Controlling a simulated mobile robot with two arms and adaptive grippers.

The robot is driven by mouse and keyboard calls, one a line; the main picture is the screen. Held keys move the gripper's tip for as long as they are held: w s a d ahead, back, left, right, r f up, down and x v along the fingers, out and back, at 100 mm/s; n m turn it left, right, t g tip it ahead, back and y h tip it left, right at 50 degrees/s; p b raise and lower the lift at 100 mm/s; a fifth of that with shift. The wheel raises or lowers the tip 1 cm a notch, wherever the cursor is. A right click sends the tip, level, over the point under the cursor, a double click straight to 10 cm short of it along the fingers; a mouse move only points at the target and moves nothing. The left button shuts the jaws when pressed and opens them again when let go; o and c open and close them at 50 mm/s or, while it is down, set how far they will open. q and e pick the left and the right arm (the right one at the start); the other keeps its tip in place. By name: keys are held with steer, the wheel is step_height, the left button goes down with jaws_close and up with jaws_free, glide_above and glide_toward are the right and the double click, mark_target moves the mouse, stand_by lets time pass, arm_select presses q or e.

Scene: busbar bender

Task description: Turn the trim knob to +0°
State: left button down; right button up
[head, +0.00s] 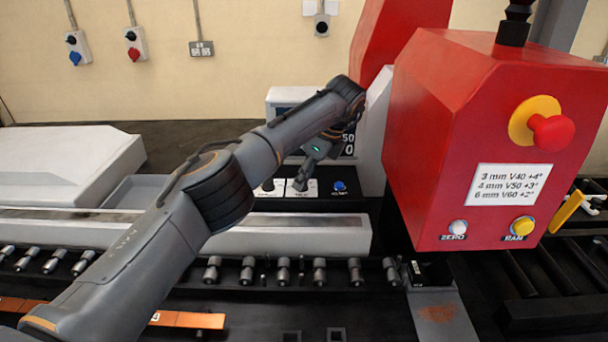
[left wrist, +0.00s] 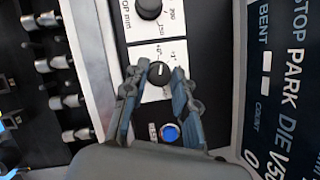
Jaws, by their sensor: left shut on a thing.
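The trim knob (left wrist: 159,72) is a small black knob on a white scale label in the left wrist view. Its label has small marks near the top, too small to read surely, and I cannot tell exactly which one its pointer meets. My left gripper (left wrist: 155,75) has its two fingers on either side of the knob, shut on it. In the head view my left gripper (head: 304,181) reaches down to the control panel (head: 322,203), and its fingers hide the knob. My right gripper is in neither view.
A display (left wrist: 285,80) reads STOP, PARK and DIE V50. The red machine head (head: 475,130) with its angle label (head: 507,185) stands right of my left arm.

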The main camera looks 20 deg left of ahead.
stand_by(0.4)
arm_select(q)
steer(key=c, duration=1)
jaws_free()
steer(key=shift+c, duration=0.2)
steer(key=v, duration=0.7)
steer(key=shift+r, duration=0.25)
steer(key=shift+w, duration=0.1)
steer(key=shift+d, duration=0.1)
